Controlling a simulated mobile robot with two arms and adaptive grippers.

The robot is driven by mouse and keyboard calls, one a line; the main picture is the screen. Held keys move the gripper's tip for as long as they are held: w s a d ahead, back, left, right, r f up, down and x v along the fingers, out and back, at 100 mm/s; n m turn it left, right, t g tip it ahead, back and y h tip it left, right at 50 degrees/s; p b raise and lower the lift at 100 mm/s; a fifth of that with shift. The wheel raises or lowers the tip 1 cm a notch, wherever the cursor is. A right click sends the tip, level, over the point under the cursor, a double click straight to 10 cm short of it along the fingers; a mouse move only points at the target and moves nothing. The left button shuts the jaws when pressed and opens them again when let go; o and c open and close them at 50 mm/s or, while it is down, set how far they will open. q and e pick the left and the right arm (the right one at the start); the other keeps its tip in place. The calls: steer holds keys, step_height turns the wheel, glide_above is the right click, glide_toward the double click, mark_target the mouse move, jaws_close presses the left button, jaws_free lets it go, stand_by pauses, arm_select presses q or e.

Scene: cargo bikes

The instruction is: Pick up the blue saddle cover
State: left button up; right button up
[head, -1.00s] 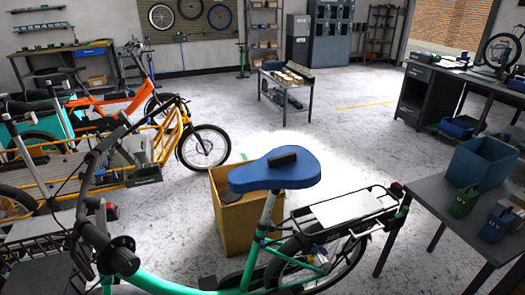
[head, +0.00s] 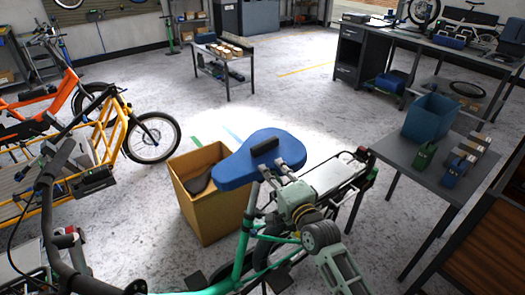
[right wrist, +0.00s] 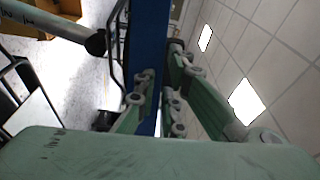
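My right gripper (head: 276,173) is at the cover's rear edge. In the right wrist view the blue cover (right wrist: 150,25) shows edge-on as a narrow strip between the fingers (right wrist: 160,85). The fingers lean inward with their tips close against it and look shut on it. Much of the contact is hidden behind the finger links. My left gripper is out of view.
An open cardboard box (head: 212,218) holding a dark saddle stands beside the bike. The bike's rear rack (head: 328,175) is close to my right gripper. A grey table (head: 400,170) with a blue bin (head: 428,118) stands at right. Open floor lies beyond.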

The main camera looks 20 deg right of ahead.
mark_target(266, 162)
steer(key=shift+w+a+p, duration=0.2)
steer(key=shift+w+a, duration=0.05)
steer(key=shift+w, duration=0.85)
steer(key=shift+w+a+p, duration=0.15)
steer(key=shift+w+a, duration=0.05)
steer(key=shift+w, duration=0.85)
steer(key=shift+c, duration=0.4)
jaws_close()
